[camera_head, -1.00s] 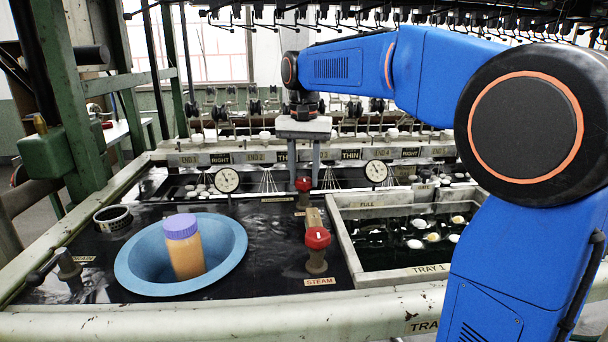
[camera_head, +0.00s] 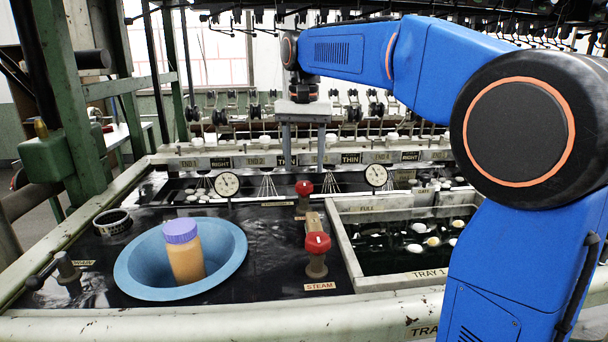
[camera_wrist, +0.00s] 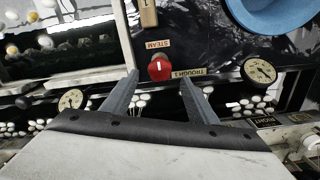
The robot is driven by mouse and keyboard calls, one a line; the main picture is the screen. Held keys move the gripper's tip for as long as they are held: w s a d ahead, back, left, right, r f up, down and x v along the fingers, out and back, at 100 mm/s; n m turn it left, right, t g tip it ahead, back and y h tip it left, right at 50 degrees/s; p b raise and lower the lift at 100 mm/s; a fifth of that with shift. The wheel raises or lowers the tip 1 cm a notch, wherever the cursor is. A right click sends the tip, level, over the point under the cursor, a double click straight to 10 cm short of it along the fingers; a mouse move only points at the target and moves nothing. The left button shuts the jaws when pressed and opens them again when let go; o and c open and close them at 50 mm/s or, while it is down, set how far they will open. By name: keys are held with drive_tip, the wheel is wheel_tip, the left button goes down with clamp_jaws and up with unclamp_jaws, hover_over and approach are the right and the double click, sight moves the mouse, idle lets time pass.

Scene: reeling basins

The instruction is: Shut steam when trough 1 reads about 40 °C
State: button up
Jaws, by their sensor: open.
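My gripper (camera_head: 304,166) is open and empty above and behind the rear red steam knob (camera_head: 304,188). In the wrist view, the knob (camera_wrist: 161,69) appears between the open fingertips of the gripper (camera_wrist: 159,78), with no visible contact. A white mark shows on its face. Beside it are a STEAM label (camera_wrist: 158,44) and a TROUGH 1 label (camera_wrist: 188,73). The left dial gauge (camera_head: 227,184), nearer that label, also shows in the wrist view (camera_wrist: 260,70); its number is too small to read. A second gauge (camera_head: 376,175) stands to the right.
A second red STEAM knob (camera_head: 318,243) stands in front, near a wooden handle (camera_head: 314,219). A blue basin (camera_head: 128,272) holds a purple-lidded jar (camera_head: 185,256). A framed tray (camera_head: 400,281) with cocoons lies right. Thread guides and reeling fittings stand behind the gripper.

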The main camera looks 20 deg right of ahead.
sight(304, 183)
wheel_tip(304, 183, up, 7)
idle(0.3)
